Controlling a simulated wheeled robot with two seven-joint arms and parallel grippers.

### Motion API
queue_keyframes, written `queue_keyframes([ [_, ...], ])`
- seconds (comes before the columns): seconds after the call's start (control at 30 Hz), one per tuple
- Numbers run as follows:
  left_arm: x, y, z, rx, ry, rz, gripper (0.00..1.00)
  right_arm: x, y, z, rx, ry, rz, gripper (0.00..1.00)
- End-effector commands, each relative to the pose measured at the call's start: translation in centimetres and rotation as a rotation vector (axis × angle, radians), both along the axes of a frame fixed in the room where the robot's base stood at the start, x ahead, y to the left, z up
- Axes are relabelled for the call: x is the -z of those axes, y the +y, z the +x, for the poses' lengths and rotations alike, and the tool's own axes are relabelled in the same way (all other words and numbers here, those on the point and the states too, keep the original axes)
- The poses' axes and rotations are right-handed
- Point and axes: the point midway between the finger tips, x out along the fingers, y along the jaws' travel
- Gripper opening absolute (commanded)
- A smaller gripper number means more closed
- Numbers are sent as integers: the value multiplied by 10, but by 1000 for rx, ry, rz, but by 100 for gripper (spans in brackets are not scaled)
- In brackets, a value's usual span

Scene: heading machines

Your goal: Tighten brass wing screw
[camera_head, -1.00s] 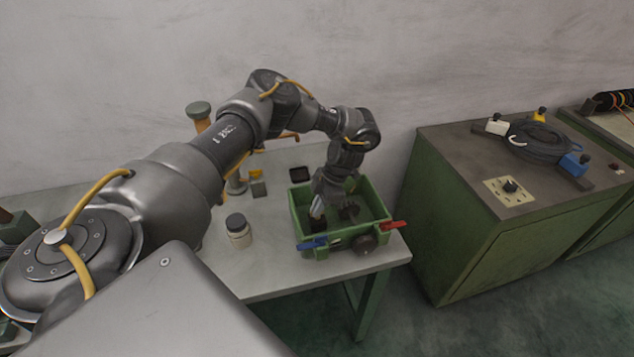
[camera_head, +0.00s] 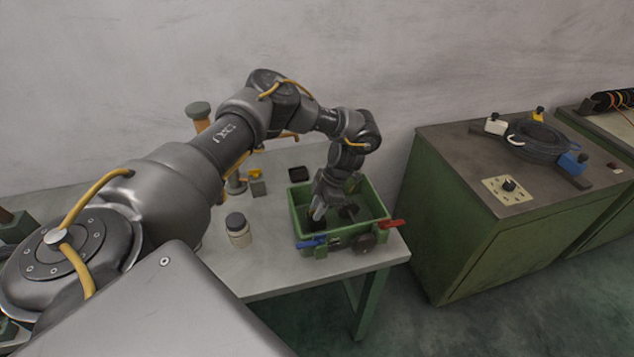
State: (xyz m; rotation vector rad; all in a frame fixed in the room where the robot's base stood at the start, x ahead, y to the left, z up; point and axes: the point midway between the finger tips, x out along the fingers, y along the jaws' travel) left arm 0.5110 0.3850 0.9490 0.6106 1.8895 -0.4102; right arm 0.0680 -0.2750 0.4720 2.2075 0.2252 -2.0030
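I cannot make out a brass wing screw for certain. A small yellow piece (camera_head: 538,113) stands at the back of the round dark fixture (camera_head: 534,140) on the green cabinet at right, but it is too small to identify. My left gripper (camera_head: 319,212) points down into the green bin (camera_head: 349,250) on the table. Its fingertips are small and dark against the bin, so I cannot tell whether it is open or holds something. Dark parts lie in the bin beside it. My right gripper is not in view.
A white jar with a dark lid (camera_head: 238,230) stands left of the bin. Small blocks (camera_head: 257,186) stand behind. The green cabinet (camera_head: 500,235) is beyond a floor gap at right.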

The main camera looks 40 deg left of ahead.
Motion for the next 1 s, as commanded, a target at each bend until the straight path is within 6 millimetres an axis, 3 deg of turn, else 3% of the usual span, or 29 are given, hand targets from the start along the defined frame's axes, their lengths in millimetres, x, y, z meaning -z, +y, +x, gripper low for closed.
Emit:
queue_keyframes([
  [0.47,-8,0,5,-3,-6,4,27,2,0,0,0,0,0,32],
  [1.0,-89,-18,34,-3,-2,4,27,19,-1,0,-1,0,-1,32],
])
